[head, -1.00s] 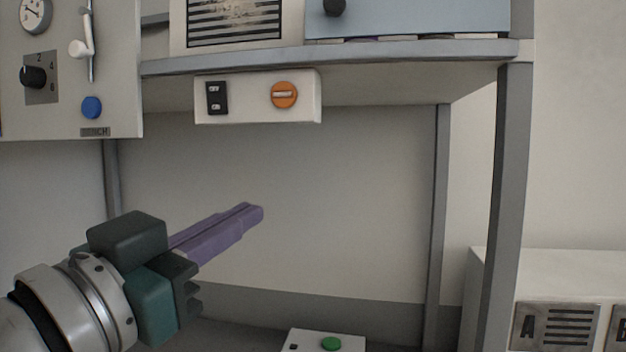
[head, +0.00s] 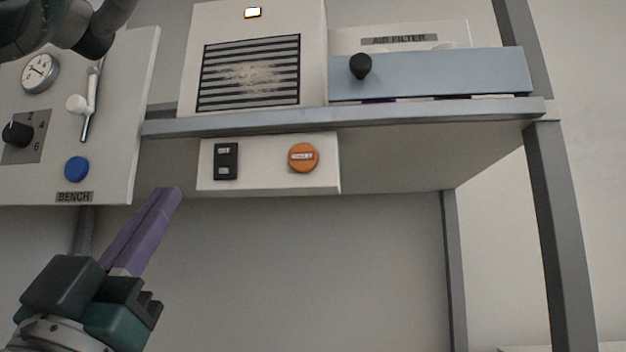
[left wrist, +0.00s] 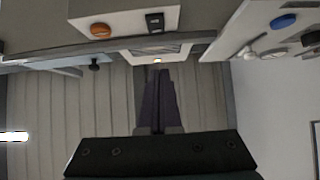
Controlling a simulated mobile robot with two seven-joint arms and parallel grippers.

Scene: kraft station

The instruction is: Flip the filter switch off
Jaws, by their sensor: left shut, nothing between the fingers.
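The filter switch is a black rocker (head: 226,161) on the white box (head: 268,184) fixed under the shelf's front edge. An orange round knob (head: 303,157) sits to its right on the same box. My left gripper (head: 172,190) is shut and empty, its purple fingers pointing up, below and left of the switch in the head view and apart from it. In the left wrist view the switch (left wrist: 155,22) is at the top, above the closed fingertips (left wrist: 158,75). The switch's lettering is too small to read surely. My right gripper is not in view.
The grey shelf (head: 420,116) carries a unit with a dusty grille (head: 250,72), a lit lamp (head: 252,12) and an AIR FILTER drawer (head: 450,75). A BENCH panel (head: 110,130) with gauge, lever, dial and blue button (head: 76,169) stands left. Below the shelf is open room.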

